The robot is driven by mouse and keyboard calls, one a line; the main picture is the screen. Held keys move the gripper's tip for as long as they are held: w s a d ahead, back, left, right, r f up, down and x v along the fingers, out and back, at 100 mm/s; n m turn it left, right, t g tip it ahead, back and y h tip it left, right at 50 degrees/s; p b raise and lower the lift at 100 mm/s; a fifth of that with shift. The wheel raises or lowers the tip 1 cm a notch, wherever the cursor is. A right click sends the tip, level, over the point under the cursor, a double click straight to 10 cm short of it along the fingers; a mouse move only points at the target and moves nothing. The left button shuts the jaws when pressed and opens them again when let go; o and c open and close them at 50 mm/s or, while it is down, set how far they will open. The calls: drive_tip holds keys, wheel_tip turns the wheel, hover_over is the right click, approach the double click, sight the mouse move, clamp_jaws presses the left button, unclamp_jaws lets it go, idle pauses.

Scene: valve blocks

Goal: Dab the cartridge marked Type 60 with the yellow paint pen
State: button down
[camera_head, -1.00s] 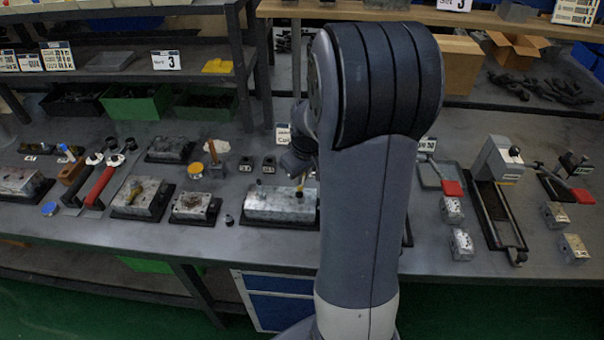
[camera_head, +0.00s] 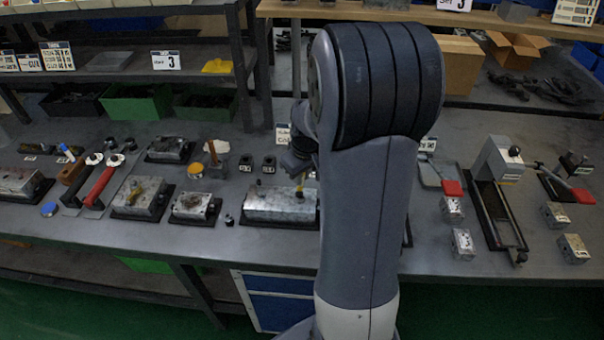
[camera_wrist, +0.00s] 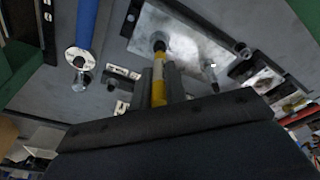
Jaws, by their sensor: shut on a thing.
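My gripper (camera_wrist: 158,85) is shut on the yellow paint pen (camera_wrist: 158,93), which points away from the wrist camera toward a silver metal block (camera_wrist: 187,27). The pen's far end overlaps a dark round spot (camera_wrist: 158,46) on the block; I cannot tell whether they touch. In the head view the pen's yellow (camera_head: 300,190) shows just above the long block (camera_head: 270,203), and my arm hides most of the gripper. A small fitting (camera_wrist: 213,82) sticks up near the block's edge in the wrist view. No Type 60 marking is readable.
A press-like fixture (camera_head: 498,160) and small cubes (camera_head: 462,243) stand to the right. A blue rod (camera_wrist: 86,25) shows in the wrist view.

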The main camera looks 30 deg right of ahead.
drive_tip(key=shift+w+p+v, duration=0.25)
drive_tip(key=shift+p+v, duration=0.6)
drive_tip(key=shift+v, duration=0.25)
drive_tip(key=shift+w+p+v, duration=0.2)
drive_tip(key=shift+p+v, duration=0.6)
drive_tip(key=shift+v, duration=0.35)
drive_tip(key=shift+w+p+v, duration=0.25)
drive_tip(key=shift+p+v, duration=0.6)
drive_tip(key=shift+v, duration=0.25)
drive_tip(key=shift+r, duration=0.15)
